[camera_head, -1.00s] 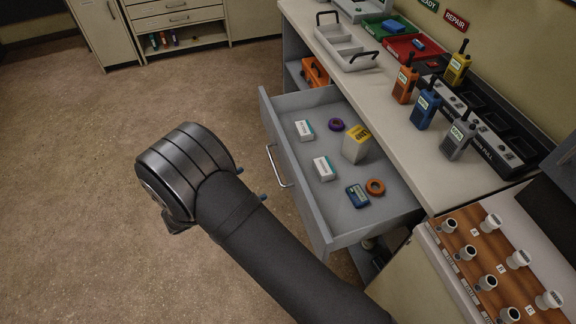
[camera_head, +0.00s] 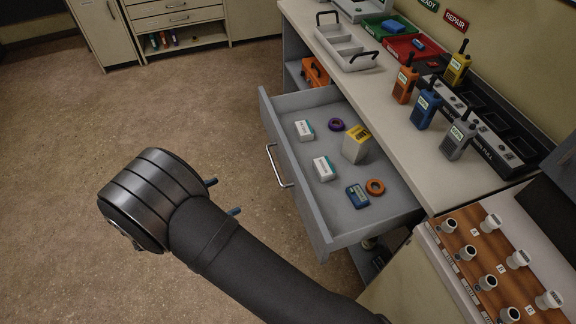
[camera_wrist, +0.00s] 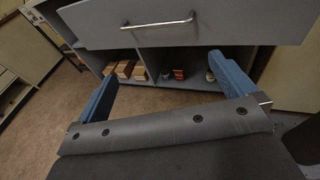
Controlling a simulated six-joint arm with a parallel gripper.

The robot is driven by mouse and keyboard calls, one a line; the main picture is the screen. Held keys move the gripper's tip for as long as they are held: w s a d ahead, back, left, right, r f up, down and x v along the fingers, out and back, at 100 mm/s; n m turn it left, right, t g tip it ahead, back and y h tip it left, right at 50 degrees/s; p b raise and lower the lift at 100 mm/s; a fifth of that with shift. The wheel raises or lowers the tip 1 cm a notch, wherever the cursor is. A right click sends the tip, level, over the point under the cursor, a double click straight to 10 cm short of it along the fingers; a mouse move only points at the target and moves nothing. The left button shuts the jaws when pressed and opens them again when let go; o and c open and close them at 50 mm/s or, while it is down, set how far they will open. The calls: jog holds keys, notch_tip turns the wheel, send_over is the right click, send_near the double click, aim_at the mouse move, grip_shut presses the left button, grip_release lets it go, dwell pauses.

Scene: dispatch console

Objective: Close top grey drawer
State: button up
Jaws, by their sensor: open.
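The top grey drawer (camera_head: 310,205) is pulled far out from under the counter in the head view. Boxes, two tape rolls and a small blue device lie in it. Its front panel with a silver bar handle also shows in the wrist view (camera_wrist: 215,25). My gripper (camera_head: 222,197) is in front of the drawer, to its left in the head view and apart from it. In the wrist view its two blue fingers (camera_wrist: 167,85) are spread wide with nothing between them, below the handle. Most of the gripper is hidden behind my wrist in the head view.
The counter (camera_head: 400,135) holds a grey divided tray (camera_head: 345,45), red and green trays, and several radios by a charger. A knob panel (camera_head: 490,260) stands at the right. Open shelves (camera_wrist: 160,70) lie below the drawer. The floor to the left is clear.

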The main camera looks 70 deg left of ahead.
jog(key=shift+s+d+r, duration=0.15)
jog(key=shift+s+d, duration=0.1)
jog(key=shift+s, duration=0.35)
